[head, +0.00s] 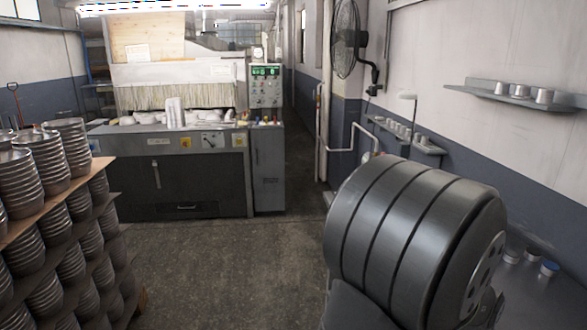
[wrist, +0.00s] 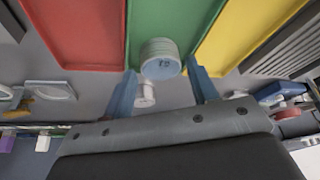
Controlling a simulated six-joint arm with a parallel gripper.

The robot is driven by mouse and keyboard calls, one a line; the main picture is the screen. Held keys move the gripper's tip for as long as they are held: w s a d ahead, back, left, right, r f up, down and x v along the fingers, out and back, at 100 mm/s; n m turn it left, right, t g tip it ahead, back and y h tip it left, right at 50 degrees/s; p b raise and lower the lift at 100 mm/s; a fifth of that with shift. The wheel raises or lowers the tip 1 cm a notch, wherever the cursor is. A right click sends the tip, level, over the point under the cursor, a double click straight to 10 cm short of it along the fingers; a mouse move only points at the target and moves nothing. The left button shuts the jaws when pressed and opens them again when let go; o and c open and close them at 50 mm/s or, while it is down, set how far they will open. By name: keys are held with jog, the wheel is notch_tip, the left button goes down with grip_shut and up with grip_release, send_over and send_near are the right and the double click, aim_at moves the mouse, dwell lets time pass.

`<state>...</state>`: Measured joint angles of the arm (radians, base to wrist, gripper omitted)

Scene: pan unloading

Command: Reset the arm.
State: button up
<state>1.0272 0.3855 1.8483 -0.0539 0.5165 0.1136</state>
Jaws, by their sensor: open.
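In the wrist view, my gripper (wrist: 161,68) is open, with its two blue fingers set well apart. A pale, ribbed round object (wrist: 160,60), perhaps a stack of pans, shows between and just beyond the fingertips, at the end of a green tray (wrist: 172,18). Gaps show on both sides of it, and I cannot tell its distance from the fingers. A small white spool-like piece (wrist: 145,96) shows nearer, between the fingers. In the head view, my grey arm fills the lower right; the gripper is out of that picture.
A red tray (wrist: 80,30) and a yellow tray (wrist: 245,25) flank the green one. In the head view, stacked metal pans (head: 42,165) fill a rack at left. A machine (head: 180,170) stands behind. A fan (head: 345,40) and wall shelf (head: 515,97) are at right. The middle floor is clear.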

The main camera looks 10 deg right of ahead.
jog(key=v, duration=0.9)
jog(key=x, duration=1.1)
jog(key=shift+f, duration=0.4)
notch_tip(320, 180, up, 5)
jog(key=shift+s, duration=0.1)
jog(key=s+r, duration=0.7)
jog(key=s, duration=0.4)
jog(key=w+a+f, duration=0.1)
jog(key=w+f, duration=0.1)
jog(key=w, duration=1.2)
jog(key=w+a+f, duration=0.1)
jog(key=w, duration=1.3)
jog(key=shift+w+a+f, duration=0.2)
jog(key=shift+a+f, duration=0.2)
